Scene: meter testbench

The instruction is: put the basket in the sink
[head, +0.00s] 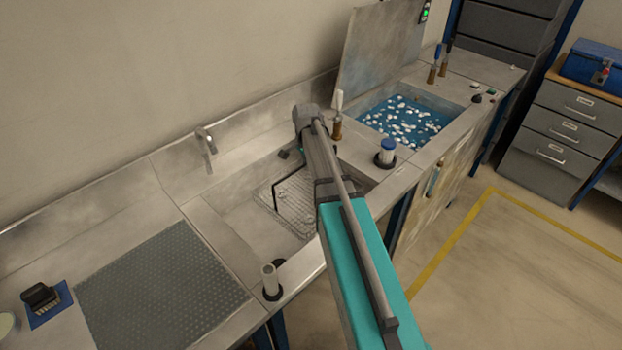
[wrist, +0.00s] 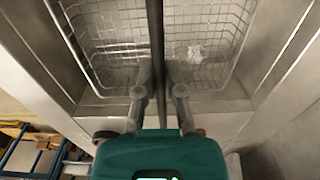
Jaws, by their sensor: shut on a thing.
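The wire basket (head: 293,208) is inside the outline of the steel sink (head: 238,232) in the head view, partly hidden by my arm. Its dark handle (head: 276,198) stands up above the mesh. In the wrist view the basket (wrist: 110,62) lies beneath my gripper, and the handle (wrist: 155,40) runs up the middle of the picture. My gripper (wrist: 158,93) is shut on this handle, one finger on each side. In the head view my arm hides the fingers. Whether the basket rests on the sink floor or hangs just above it, I cannot tell.
A tank of blue liquid with white pieces (head: 415,120) has a raised lid (head: 385,55) to the right. A faucet (head: 207,140) is behind; a grey mat (head: 155,290) lies left.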

